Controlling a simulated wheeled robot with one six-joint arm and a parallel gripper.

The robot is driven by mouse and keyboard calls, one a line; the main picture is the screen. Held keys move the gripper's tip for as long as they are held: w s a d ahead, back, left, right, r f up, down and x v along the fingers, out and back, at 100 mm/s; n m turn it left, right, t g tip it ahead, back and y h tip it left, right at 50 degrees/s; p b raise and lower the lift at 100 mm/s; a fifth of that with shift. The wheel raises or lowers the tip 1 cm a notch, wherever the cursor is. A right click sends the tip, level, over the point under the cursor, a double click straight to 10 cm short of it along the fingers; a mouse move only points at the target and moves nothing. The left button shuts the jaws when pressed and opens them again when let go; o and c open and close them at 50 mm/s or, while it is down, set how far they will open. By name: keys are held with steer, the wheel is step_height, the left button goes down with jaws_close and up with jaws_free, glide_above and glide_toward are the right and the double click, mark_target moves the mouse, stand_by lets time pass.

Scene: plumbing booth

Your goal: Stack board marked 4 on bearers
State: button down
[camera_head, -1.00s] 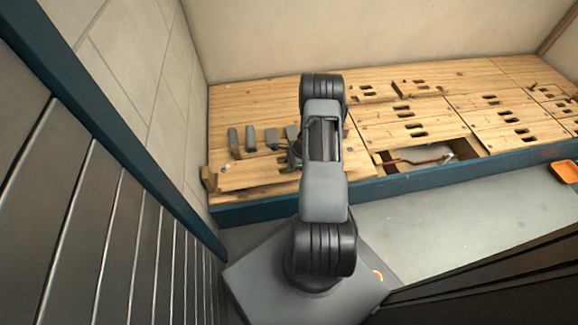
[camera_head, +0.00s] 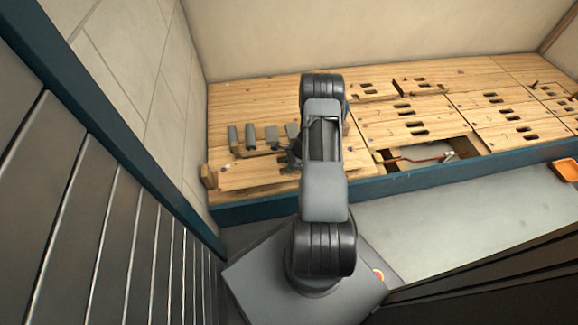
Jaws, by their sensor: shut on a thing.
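A light wooden board (camera_head: 248,174) is at the left front of the wooden floor deck. Its number cannot be read, so I cannot confirm that it is the one marked 4. A small wooden piece (camera_head: 208,176), perhaps a bearer end, shows at the board's left end. My arm hides the board's right end. I cannot tell whether the board touches what is below.
Slotted deck boards (camera_head: 410,124) lie to the right. An open hole in the deck shows a copper pipe (camera_head: 420,158). A blue front edge (camera_head: 390,188) bounds the deck. An orange tray (camera_head: 566,171) is at far right. A pale wall is close on the left.

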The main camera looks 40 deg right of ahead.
steer(key=shift+f, duration=0.15)
stand_by(0.3)
steer(key=c, duration=0.9)
jaws_free()
steer(key=p+v, duration=0.5)
steer(key=v, duration=0.8)
steer(key=shift+d+r, duration=0.2)
steer(key=shift+r, duration=0.2)
